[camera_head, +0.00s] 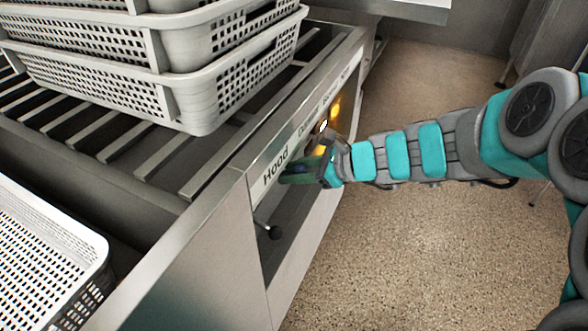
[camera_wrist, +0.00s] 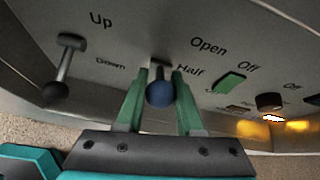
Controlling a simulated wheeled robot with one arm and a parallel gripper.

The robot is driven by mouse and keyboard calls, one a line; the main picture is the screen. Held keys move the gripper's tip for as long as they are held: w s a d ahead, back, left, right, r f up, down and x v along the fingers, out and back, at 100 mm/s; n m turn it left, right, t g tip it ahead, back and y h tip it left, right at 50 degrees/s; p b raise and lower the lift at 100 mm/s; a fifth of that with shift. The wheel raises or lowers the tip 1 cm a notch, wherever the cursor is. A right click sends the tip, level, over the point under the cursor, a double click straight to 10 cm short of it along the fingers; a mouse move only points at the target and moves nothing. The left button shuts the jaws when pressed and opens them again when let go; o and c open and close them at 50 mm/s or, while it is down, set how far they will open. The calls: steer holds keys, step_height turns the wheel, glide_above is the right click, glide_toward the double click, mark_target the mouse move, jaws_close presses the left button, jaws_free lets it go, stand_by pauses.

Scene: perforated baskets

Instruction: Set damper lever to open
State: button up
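The damper lever has a round blue knob (camera_wrist: 160,94), seen in the wrist view near the label "Half", with "Open" printed up and to its right. My gripper (camera_wrist: 160,85) has its two green fingers on either side of this knob, with hardly any gap showing, and seems closed on it. In the head view my gripper (camera_head: 305,172) reaches the front panel (camera_head: 262,196) from the right. The damper lever is hidden behind the gripper there, and its label is only partly readable.
A black-knobbed hood lever (camera_wrist: 56,92) is left of my fingers, also in the head view (camera_head: 273,231). A green switch (camera_wrist: 229,82), a dark knob (camera_wrist: 269,101) and glowing lights are to the right. Perforated baskets (camera_head: 190,95) stand on the slatted top.

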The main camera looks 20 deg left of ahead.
steer(key=o, duration=0.5)
steer(key=shift+c, duration=0.2)
steer(key=shift+v, duration=3.9)
